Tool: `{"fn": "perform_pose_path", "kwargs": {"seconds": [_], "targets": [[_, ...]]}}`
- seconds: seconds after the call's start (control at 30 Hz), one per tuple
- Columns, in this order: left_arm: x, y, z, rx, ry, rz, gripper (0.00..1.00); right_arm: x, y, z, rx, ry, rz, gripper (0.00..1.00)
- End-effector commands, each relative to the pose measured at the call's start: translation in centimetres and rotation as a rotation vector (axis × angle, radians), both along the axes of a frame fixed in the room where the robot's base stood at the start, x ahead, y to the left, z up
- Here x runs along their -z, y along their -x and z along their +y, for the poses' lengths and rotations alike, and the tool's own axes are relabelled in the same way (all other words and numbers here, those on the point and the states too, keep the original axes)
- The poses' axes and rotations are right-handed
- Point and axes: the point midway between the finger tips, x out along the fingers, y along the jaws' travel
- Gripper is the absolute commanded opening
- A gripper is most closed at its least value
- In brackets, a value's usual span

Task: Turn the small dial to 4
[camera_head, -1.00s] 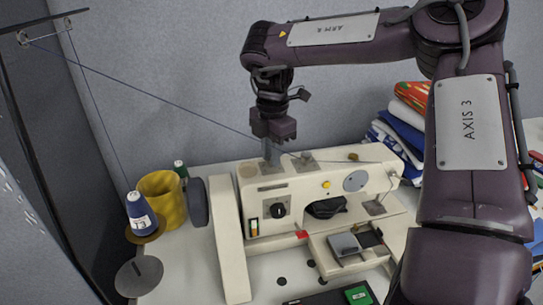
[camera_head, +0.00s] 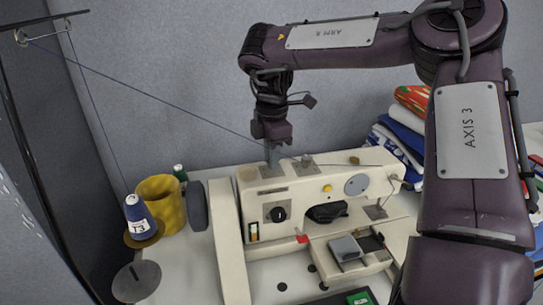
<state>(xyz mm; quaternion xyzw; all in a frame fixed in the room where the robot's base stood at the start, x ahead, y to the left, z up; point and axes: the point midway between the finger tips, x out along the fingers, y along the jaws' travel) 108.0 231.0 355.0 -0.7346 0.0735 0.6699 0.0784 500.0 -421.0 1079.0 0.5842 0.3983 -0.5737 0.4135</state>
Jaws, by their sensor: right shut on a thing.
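The cream sewing machine (camera_head: 300,189) stands on the table, with a black round dial (camera_head: 278,214) on its front face. My right gripper (camera_head: 272,163) points straight down onto the top of the machine, left of its middle. A second small knob (camera_head: 307,160) stands on the machine top just right of the fingers. My left gripper is not in view.
A blue thread cone (camera_head: 138,214) and a yellow cup (camera_head: 163,205) stand left of the machine. Thread runs from the stand at upper left towards the machine top. Folded fabrics (camera_head: 397,140) are stacked behind right. My right arm covers the right side.

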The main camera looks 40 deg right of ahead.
Motion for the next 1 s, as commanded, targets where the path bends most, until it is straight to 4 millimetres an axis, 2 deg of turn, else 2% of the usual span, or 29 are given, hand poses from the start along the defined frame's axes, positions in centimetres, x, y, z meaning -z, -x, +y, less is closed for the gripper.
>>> {"fn": "perform_pose_path", "kwargs": {"seconds": [0.07,0.1,0.23,0.57,1.0], "targets": [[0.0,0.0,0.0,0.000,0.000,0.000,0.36,-0.4,-0.2,-0.1,0.000,0.004,-0.010,0.00],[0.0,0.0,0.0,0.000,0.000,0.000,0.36,-0.4,-0.2,-0.1,0.000,0.003,-0.011,0.25],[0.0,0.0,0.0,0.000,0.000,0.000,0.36,-0.3,-0.2,0.0,-0.001,0.002,-0.007,0.41],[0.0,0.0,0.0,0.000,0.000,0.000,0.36,-0.5,-0.1,0.0,-0.001,0.001,-0.004,0.41],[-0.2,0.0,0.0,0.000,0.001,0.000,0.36,-7.1,0.0,0.0,-0.001,0.003,-0.005,0.41]]}}
